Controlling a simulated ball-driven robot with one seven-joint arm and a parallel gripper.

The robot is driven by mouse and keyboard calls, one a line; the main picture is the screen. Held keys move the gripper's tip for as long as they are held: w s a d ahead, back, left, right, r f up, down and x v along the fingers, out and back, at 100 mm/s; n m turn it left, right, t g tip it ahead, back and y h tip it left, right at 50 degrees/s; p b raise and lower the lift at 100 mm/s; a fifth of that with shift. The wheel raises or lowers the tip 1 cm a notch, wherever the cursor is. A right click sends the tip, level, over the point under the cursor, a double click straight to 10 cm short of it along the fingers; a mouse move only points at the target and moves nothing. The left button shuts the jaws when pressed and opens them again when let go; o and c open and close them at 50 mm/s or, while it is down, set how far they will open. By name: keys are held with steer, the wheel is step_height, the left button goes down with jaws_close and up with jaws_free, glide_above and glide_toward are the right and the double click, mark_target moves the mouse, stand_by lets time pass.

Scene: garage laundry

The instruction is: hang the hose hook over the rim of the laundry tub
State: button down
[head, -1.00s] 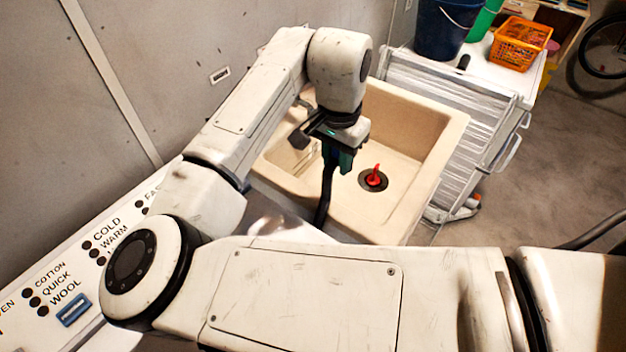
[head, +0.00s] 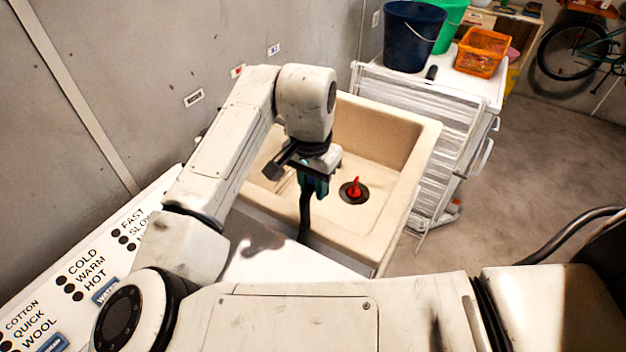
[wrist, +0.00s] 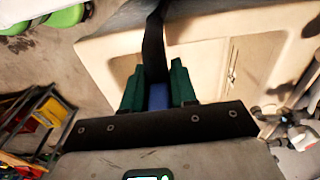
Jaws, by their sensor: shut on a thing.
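My gripper (head: 314,186) is above the near left part of the cream laundry tub (head: 370,130). Its green fingers are shut on the blue part of the hose hook (wrist: 158,97) in the wrist view. A dark, strap-like length runs from the blue part to the top of that view, across the tub's edge (wrist: 200,22). In the head view the black hose hook (head: 304,215) hangs below the fingers, near the tub's near left side. Whether it touches the rim I cannot tell. My arm hides part of the tub's left side.
A red plug (head: 354,187) stands at the tub's drain. A white drying rack (head: 430,110) is right of the tub. A blue bucket (head: 412,38) and an orange basket (head: 482,52) stand behind. A white appliance top with a control panel (head: 85,270) lies at lower left.

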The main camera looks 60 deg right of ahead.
mark_target(315, 225)
steer(key=shift+f+b, duration=3)
steer(key=shift+f, duration=2.25)
steer(key=shift+s+a+f+b, duration=0.15)
steer(key=shift+f+b, duration=0.4)
steer(key=shift+f, duration=0.45)
steer(key=c, duration=1)
jaws_free()
steer(key=shift+o, duration=1)
steer(key=shift+r, duration=0.4)
steer(key=r, duration=1.2)
steer(key=shift+a, duration=0.35)
